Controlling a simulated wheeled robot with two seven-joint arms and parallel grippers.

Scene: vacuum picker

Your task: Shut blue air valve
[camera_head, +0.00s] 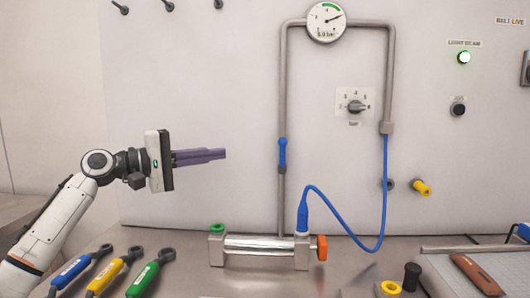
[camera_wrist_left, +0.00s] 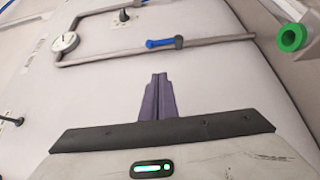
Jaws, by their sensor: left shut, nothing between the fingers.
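The blue air valve (camera_head: 283,153) is a blue lever on the left upright of the grey pipe, lying in line with the pipe. It also shows in the left wrist view (camera_wrist_left: 163,43), beyond the fingertips and along the pipe. My left gripper (camera_head: 224,154) is shut and empty, its purple fingers together and pointing right toward the lever. A clear gap separates the fingertips from the valve in the head view. The left gripper's fingers also show in the wrist view (camera_wrist_left: 159,78). My right gripper is not in view.
A gauge (camera_head: 327,21) tops the pipe, with a dial knob (camera_head: 355,106) inside the loop. A blue hose (camera_head: 384,200) loops down to a metal cylinder (camera_head: 260,246) on the bench. Several coloured-handled tools, including a green one (camera_head: 145,279), lie at front left. A tray (camera_head: 440,266) stands right.

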